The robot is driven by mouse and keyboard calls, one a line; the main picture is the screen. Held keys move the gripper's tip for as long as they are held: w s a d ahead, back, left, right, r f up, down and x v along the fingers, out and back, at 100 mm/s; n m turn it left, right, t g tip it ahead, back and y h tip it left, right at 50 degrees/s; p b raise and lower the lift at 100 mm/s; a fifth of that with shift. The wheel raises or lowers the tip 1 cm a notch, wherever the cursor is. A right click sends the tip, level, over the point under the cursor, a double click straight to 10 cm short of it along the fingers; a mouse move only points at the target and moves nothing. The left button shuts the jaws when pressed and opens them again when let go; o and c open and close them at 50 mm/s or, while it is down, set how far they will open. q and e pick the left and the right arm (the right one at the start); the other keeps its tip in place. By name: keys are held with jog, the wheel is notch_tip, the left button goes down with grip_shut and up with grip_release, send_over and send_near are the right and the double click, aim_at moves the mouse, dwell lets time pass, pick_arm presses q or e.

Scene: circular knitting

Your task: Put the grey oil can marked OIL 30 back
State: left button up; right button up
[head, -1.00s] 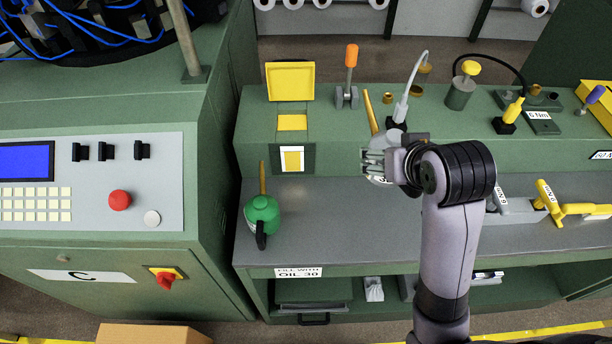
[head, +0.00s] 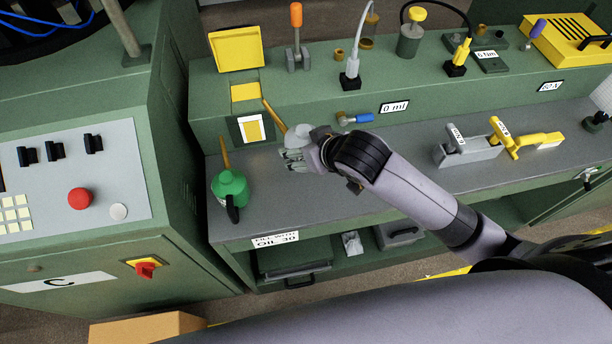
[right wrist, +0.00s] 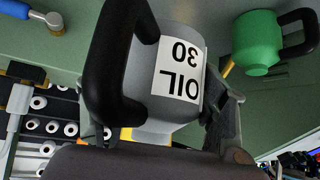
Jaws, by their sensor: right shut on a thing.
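The grey oil can (head: 299,133) is in my right gripper (head: 292,158), with its yellow spout up and leaning left in the head view. The gripper is shut on it, in front of the raised back ledge; I cannot tell whether the can touches the worktop. The right wrist view shows the grey can (right wrist: 155,70) with a white OIL 30 label, upside down in the picture, and a black handle. The FILL WITH OIL 30 plate (head: 275,240) is on the worktop's front edge, below the gripper in the picture. My left gripper is not in view.
A green can (head: 230,187) with a yellow spout stands left of my right gripper; it also shows in the right wrist view (right wrist: 257,45). Yellow and grey tools (head: 525,141) lie on the right. The grey worktop (head: 400,150) between is clear. A control panel (head: 70,175) stands at left.

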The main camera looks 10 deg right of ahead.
notch_tip(320, 180, down, 12)
jog(key=shift+r, duration=0.1)
dwell(0.5)
jog(key=shift+f, duration=0.25)
jog(key=o, duration=1.5)
jog(key=shift+r, duration=0.2)
jog(key=v, duration=1.2)
